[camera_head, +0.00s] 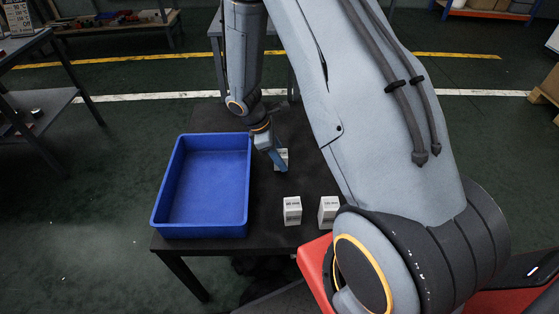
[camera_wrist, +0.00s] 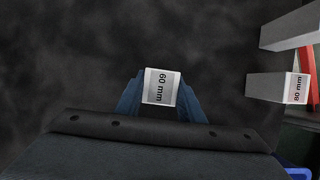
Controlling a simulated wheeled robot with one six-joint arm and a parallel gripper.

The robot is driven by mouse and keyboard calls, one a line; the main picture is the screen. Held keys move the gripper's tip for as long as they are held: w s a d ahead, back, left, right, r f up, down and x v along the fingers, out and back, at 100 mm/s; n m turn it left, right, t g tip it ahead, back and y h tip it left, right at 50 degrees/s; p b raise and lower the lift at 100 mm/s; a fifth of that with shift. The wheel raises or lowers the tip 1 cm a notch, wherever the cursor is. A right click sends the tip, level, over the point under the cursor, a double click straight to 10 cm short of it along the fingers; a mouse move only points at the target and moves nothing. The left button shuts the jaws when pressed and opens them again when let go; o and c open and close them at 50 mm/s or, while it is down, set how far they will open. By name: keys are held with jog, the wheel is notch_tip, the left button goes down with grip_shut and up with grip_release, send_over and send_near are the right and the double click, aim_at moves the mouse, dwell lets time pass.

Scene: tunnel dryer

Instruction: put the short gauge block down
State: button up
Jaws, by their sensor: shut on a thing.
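The short gauge block is a white block marked "60 mm" (camera_wrist: 161,86), seen between the two blue fingers of my gripper (camera_wrist: 160,100) in the wrist view. The fingers are shut on its sides. In the head view my gripper (camera_head: 277,162) is over the dark table, right of the blue tray, and the block (camera_head: 283,155) shows partly behind a finger. I cannot tell whether its base touches the table.
Two more white blocks stand on the table (camera_head: 265,190) nearer to me: one left (camera_head: 292,211), one right (camera_head: 328,210), partly behind my arm. An "80 mm" block (camera_wrist: 297,88) shows in the wrist view. The empty blue tray (camera_head: 160,205) is at the left.

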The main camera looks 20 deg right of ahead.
jog(key=shift+f, duration=0.55)
jog(key=shift+f, duration=0.1)
jog(key=o, duration=1.3)
jog(key=v, duration=1.2)
jog(key=s+r+m+t+y, duration=0.1)
jog(key=s+r+m+y, duration=0.1)
jog(key=s+r+m, duration=0.4)
jog(key=s+r+m+y, duration=0.2)
jog(key=s+r+m, duration=0.4)
jog(key=s+m, duration=0.3)
jog(key=s, duration=0.4)
jog(key=shift+s+r+t, duration=0.2)
jog(key=shift+r+t, duration=0.2)
